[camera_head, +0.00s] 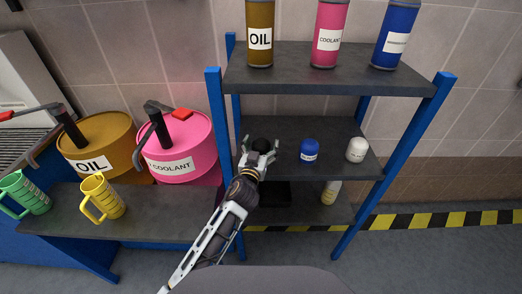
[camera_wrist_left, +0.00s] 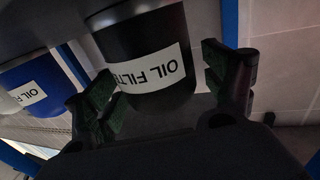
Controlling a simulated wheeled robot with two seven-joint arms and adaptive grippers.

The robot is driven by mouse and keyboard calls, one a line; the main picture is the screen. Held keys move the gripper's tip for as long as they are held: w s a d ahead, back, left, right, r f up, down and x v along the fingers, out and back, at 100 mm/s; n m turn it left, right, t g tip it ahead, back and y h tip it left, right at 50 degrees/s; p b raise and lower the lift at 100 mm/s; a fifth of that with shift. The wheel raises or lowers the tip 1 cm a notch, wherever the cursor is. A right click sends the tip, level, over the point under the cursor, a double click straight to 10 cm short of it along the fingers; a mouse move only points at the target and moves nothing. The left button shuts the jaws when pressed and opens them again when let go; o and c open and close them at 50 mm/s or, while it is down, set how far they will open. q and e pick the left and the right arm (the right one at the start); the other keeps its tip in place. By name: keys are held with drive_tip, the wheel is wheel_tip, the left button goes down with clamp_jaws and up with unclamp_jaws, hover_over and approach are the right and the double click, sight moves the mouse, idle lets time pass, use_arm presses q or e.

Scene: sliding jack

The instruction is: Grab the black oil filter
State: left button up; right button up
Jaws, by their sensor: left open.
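The black oil filter (camera_head: 262,144) is on the middle shelf, partly hidden behind my left gripper (camera_head: 259,154) in the head view. In the left wrist view the black oil filter (camera_wrist_left: 142,45) appears upside down with its white "OIL FILTER" label facing me. My left gripper (camera_wrist_left: 165,95) is open, with one green-padded finger on either side of the filter's lower picture edge. I cannot tell whether the fingers touch it. My right gripper is in neither view.
A blue filter (camera_head: 309,151) and a white filter (camera_head: 357,149) stand to the right on the middle shelf (camera_head: 335,130). The upper shelf (camera_head: 330,75) overhangs, between blue posts (camera_head: 408,130). A lower bench (camera_head: 150,225) holds a yellow jug (camera_head: 104,199) and a green jug (camera_head: 28,193).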

use_arm(q)
drive_tip(key=c, duration=1.3)
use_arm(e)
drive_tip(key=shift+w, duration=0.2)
use_arm(q)
drive_tip(key=shift+c, duration=0.3)
drive_tip(key=shift+r, duration=0.45)
wheel_tip(320, 180, up, 8)
drive_tip(key=shift+r+p, duration=0.25)
drive_tip(key=shift+p, duration=0.7)
drive_tip(key=shift+r, duration=0.3)
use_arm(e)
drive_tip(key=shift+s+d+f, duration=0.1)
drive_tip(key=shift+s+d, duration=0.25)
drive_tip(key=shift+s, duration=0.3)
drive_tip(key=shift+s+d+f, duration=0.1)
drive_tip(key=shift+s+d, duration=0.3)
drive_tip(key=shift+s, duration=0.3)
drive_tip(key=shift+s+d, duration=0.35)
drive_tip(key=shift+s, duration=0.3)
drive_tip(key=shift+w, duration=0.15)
